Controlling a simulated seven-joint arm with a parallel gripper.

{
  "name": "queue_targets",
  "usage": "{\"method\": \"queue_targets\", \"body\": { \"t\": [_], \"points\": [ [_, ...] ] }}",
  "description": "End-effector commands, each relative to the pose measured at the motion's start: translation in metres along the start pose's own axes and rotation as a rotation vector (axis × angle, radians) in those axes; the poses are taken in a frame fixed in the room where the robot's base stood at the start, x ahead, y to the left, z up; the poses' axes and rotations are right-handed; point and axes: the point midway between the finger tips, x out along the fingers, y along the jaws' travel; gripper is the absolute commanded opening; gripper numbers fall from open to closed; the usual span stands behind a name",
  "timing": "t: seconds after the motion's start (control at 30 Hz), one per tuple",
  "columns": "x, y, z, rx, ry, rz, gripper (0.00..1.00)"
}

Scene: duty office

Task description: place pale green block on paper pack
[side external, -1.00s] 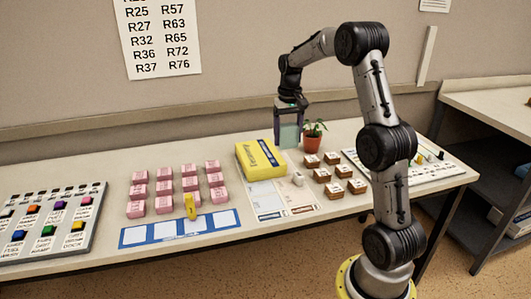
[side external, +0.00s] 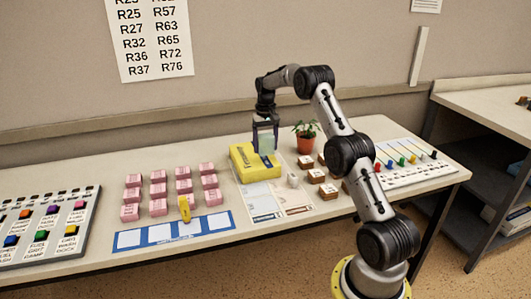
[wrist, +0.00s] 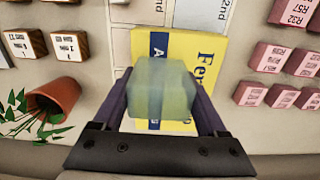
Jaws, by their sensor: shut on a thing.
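The pale green block (wrist: 160,92) is between the two fingers of my gripper (wrist: 165,105) in the wrist view, and the gripper is shut on it. The yellow paper pack (wrist: 207,52) lies behind and below the block in that view. In the side view my gripper (side external: 265,143) is over the paper pack (side external: 243,165), toward its right part. The block (side external: 265,146) shows between the fingers there, low over the pack. I cannot tell whether its underside touches the pack.
A potted plant (side external: 306,139) stands right of the pack. Labelled brown-and-white blocks (side external: 317,176) and a lever panel (side external: 405,167) are further right. Several pink blocks (side external: 183,187), a blue-bordered strip (side external: 175,232) and a yellow item (side external: 184,209) are on the left.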

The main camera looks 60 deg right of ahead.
Motion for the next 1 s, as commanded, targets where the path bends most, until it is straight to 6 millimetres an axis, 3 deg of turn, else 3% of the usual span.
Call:
{"method": "queue_targets", "body": {
  "t": [0.2, 0.6, 0.63, 0.77, 1.0],
  "points": [
    [0.028, 0.0, -0.001, 0.0, 0.0, 0.0, 0.0],
    [0.034, 0.0, -0.002, 0.0, 0.002, 0.0, 0.0],
    [0.036, 0.0, -0.001, 0.0, -0.001, 0.0, 0.77],
    [0.035, 0.0, -0.001, 0.0, -0.001, 0.0, 1.0],
    [0.035, 0.0, -0.001, 0.0, -0.001, 0.0, 1.0]
  ]
}}
